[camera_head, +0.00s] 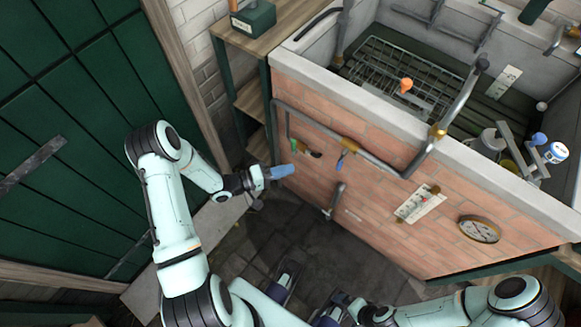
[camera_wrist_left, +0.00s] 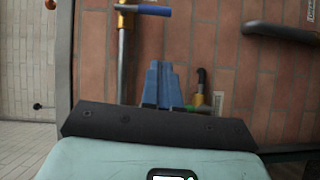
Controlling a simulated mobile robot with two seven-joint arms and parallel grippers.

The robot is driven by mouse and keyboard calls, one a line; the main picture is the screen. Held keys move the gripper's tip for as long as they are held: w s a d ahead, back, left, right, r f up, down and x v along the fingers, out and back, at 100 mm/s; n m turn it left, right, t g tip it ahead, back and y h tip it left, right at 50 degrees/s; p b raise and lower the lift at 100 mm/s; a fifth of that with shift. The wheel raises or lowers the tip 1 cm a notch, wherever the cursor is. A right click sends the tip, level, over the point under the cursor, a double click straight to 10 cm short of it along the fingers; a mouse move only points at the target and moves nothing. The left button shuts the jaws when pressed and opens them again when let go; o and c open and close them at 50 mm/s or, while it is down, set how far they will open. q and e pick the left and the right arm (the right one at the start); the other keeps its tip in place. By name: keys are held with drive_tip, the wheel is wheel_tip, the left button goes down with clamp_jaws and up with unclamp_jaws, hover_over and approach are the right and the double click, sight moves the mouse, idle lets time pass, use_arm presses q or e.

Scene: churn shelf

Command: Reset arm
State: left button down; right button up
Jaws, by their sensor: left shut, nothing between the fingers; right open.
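My left gripper (camera_head: 282,172) is in the middle of the head view, in front of the brick side of the basin. Its blue fingers are shut together with nothing between them. The fingers also show in the left wrist view (camera_wrist_left: 162,85), pointing toward the brick wall and pipes. My right gripper (camera_head: 332,312) is low in the head view, near the bottom edge, with its fingers apart and empty. Its arm comes in from the lower right.
A brick basin (camera_head: 385,185) with a pipe (camera_head: 375,157) and a blue-handled valve (camera_head: 345,150) stands right of my left gripper. A wooden shelf (camera_head: 245,45) stands at the back. Dark floor (camera_head: 265,235) is open below.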

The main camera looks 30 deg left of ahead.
idle(0.5)
use_arm(q)
drive_tip(key=s+d+f+m+g+y+p, duration=0.1)
drive_tip(key=s+d+f+g+y+p, duration=0.3)
drive_tip(key=d+f+g+y+p, duration=0.25)
drive_tip(key=s+d+m+g+p, duration=0.1)
drive_tip(key=s+d+m+g, duration=0.1)
drive_tip(key=s, duration=0.7)
drive_tip(key=s+d+m+g+p, duration=0.2)
drive_tip(key=s+d+g, duration=0.3)
drive_tip(key=s, duration=0.4)
drive_tip(key=shift+m+g+y, duration=0.3)
drive_tip(key=shift+g+y, duration=0.05)
drive_tip(key=shift+g, duration=0.3)
drive_tip(key=shift+s, duration=0.1)
